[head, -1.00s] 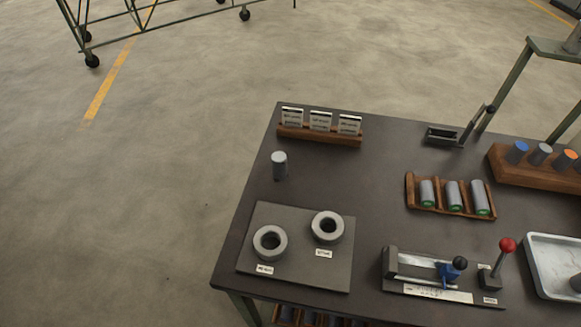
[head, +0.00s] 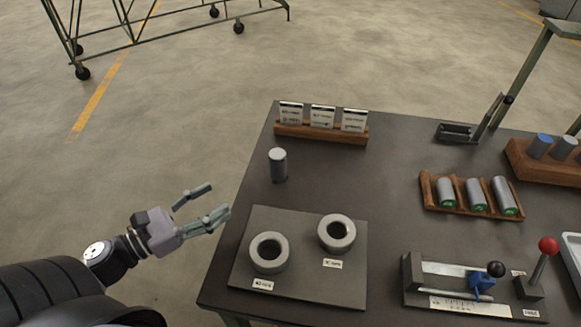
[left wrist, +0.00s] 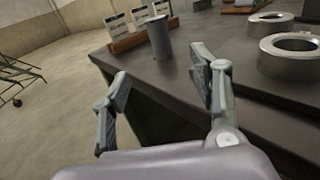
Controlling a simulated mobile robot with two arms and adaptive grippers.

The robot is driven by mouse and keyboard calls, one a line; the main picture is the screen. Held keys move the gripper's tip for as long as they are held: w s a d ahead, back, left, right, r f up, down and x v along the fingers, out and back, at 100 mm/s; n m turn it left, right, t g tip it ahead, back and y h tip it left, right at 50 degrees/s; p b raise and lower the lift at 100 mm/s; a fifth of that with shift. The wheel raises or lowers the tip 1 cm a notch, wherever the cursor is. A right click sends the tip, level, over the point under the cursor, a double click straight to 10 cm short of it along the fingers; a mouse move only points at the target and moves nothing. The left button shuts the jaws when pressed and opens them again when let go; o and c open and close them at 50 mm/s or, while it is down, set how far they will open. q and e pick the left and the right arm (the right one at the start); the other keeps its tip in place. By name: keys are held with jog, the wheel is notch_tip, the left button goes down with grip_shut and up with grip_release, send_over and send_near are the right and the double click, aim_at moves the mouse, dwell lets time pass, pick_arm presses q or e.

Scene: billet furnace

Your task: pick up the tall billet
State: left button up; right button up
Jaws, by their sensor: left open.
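The tall billet (head: 278,165) is a grey cylinder standing upright by itself near the left edge of the dark table. It also shows in the left wrist view (left wrist: 160,38), beyond and between my fingers. My left gripper (head: 218,202) is open and empty, just off the table's left edge, to the left of the billet and nearer to me. In the left wrist view my left gripper (left wrist: 165,85) has its two fingers wide apart, with a gap between them and the billet. My right gripper is not in view.
A plate with two grey rings (head: 268,252) lies in front of the billet. A wooden card holder (head: 320,134) stands behind it. A wooden rack (head: 430,192) with green-marked cylinders and a lever fixture (head: 470,285) are farther right. The table (head: 375,190) is bare right of the billet.

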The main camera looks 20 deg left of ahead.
pick_arm(q)
jog(key=p, duration=0.2)
send_near(271, 166)
jog(key=x, duration=0.4)
jog(key=shift+w+d+f, duration=0.1)
jog(key=shift+w, duration=0.3)
jog(key=shift+p+x, duration=0.6)
jog(key=shift+x, duration=1.75)
jog(key=shift+w+d+f, duration=0.1)
jog(key=shift+w+d, duration=0.15)
jog(key=shift+w, duration=0.25)
jog(key=shift+c, duration=0.2)
grip_shut()
